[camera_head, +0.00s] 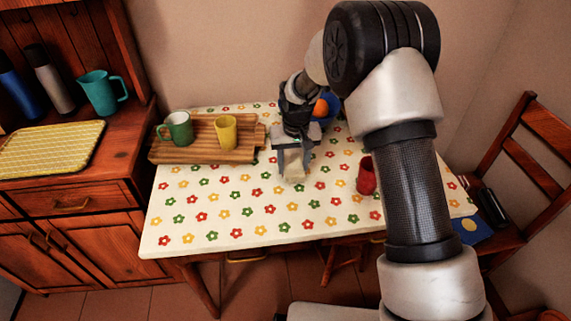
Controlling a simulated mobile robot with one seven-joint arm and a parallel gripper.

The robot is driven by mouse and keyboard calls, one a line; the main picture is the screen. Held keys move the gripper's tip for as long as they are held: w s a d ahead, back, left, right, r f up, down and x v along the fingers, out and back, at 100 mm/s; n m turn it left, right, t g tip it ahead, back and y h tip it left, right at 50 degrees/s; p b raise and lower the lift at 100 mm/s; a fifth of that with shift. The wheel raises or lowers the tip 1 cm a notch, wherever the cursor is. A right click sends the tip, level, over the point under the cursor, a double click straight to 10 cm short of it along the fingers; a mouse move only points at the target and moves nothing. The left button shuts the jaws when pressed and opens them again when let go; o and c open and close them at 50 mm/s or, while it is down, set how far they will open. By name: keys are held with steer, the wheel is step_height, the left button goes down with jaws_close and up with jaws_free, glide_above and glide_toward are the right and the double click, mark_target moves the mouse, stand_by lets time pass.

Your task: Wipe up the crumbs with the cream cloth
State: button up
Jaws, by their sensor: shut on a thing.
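My gripper (293,158) points down over the flowered table and is shut on the cream cloth (293,178). The cloth is a small pale bundle below the fingers, at or close to the tabletop; I cannot tell whether it touches. The fingers hide part of it. I cannot make out any crumbs among the printed flowers at this size, and some of the tabletop is hidden behind my arm.
A wooden board (190,151) with a green mug (177,131) and a yellow cup (226,133) lies left. A blue bowl (332,104) with an orange fruit (320,108) stands behind my gripper. A red cup (367,176) stands right. The table's front left is clear.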

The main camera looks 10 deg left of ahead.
steer(key=shift+w+d, duration=0.3)
steer(key=shift+d, duration=0.8)
steer(key=shift+w+d, duration=0.25)
steer(key=shift+d, duration=0.8)
steer(key=shift+r, duration=0.15)
steer(key=shift+a+r+p, duration=0.1)
steer(key=shift+r+p, duration=1.85)
steer(key=shift+r, duration=0.95)
step_height(320, 180, up, 3)
steer(key=shift+p, duration=0.95)
